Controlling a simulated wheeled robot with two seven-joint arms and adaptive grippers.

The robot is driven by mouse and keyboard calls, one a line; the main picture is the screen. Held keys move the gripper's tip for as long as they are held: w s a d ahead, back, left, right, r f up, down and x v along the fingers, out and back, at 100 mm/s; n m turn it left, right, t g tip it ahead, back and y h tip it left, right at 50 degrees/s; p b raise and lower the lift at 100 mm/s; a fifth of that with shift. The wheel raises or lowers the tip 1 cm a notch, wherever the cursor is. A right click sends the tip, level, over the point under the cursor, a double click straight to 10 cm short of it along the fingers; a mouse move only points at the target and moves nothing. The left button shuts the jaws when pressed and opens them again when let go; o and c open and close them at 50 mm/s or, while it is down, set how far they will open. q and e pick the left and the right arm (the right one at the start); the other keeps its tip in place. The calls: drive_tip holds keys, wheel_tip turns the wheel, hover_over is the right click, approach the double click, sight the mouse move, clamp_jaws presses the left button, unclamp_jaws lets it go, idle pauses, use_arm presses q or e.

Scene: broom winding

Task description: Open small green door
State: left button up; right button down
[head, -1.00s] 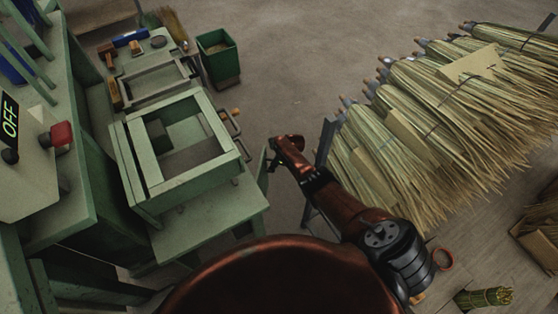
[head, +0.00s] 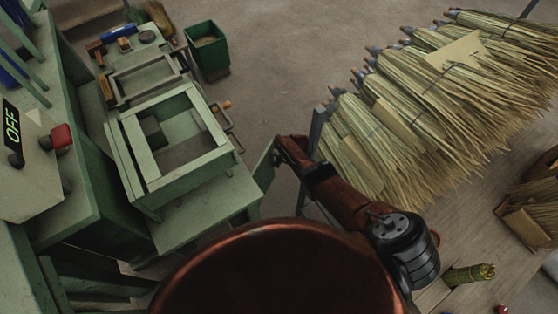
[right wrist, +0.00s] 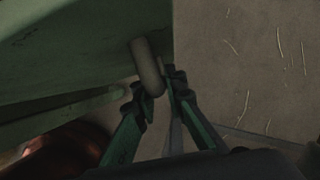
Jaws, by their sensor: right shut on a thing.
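The small green door (head: 264,167) shows in the head view as a narrow panel at the right end of the green workbench. It stands out at an angle from the bench. My right gripper (head: 279,152) is at its outer edge. In the right wrist view a rounded grey handle (right wrist: 148,66) sticks out from the green door surface (right wrist: 80,45). The fingers of my right gripper (right wrist: 157,92) are shut on this handle, one on each side. The door's hinge side cannot be made out. My left gripper is not in view.
The green workbench (head: 205,210) carries an open frame (head: 180,185) and tools. A green bin (head: 207,52) stands behind it. A rack of straw brooms (head: 420,110) is close on the right of my right arm. Open floor (head: 290,60) lies between bench and rack.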

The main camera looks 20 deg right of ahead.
sight(275, 154)
drive_tip(key=c, duration=2)
unclamp_jaws()
drive_tip(key=shift+o, duration=0.2)
drive_tip(key=shift+w+a+r, duration=0.15)
drive_tip(key=shift+a+r, duration=0.25)
drive_tip(key=shift+a, duration=0.15)
drive_tip(key=shift+r, duration=0.3)
drive_tip(key=shift+d+r, duration=0.15)
drive_tip(key=shift+r, duration=0.2)
drive_tip(key=shift+s+d+r, duration=0.1)
drive_tip(key=shift+d+r, duration=0.1)
drive_tip(key=shift+r, duration=1.8)
drive_tip(key=shift+s+d+r, duration=0.1)
drive_tip(key=shift+d+r, duration=0.1)
drive_tip(key=shift+r, duration=1.75)
